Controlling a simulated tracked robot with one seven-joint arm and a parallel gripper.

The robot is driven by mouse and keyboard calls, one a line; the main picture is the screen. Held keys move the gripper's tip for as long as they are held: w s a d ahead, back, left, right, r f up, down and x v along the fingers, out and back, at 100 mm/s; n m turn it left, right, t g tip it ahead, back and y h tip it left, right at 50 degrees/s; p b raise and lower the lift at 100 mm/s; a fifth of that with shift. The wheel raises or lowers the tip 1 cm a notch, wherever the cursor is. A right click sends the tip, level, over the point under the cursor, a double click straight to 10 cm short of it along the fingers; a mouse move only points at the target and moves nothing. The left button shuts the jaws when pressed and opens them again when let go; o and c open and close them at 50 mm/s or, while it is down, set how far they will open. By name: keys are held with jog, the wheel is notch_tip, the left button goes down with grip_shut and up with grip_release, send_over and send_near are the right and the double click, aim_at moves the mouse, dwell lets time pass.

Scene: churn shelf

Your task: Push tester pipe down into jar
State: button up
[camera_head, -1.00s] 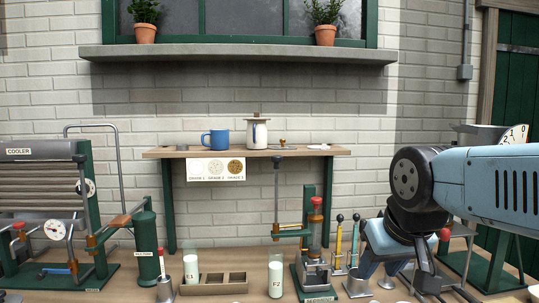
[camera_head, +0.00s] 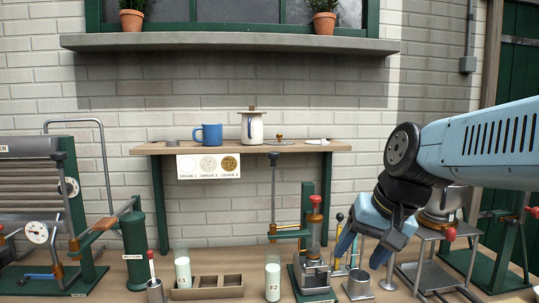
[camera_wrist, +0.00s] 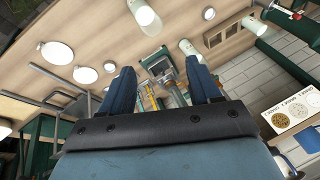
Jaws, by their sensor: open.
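The tester appears to be the green upright stand (camera_head: 307,215) with a red-topped metal column (camera_head: 315,222) over a steel block. I cannot tell which part of it is the pipe. White-filled labelled jars stand by it, one just left of the stand (camera_head: 272,280) and one farther left (camera_head: 183,272).
Thin yellow and blue handles stand between the tester and my gripper. A wooden compartment tray (camera_head: 215,287) lies between the jars. A shelf (camera_head: 330,146) holds a blue mug (camera_head: 208,134) and a lidded white jug (camera_head: 252,128).

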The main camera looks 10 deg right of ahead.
jog(key=w+a+r+m+g+y, duration=0.1)
jog(key=w+a+r+m+y, duration=0.2)
jog(key=w+m+y, duration=0.25)
jog(key=m+t+y, duration=0.4)
jog(key=m+y, duration=0.5)
jog(key=m, duration=0.5)
send_near(273, 153)
jog(key=shift+n+h, duration=0.25)
jog(key=x, duration=0.5)
jog(key=w+x, duration=0.1)
jog(key=x, duration=0.4)
jog(key=shift+d, duration=0.1)
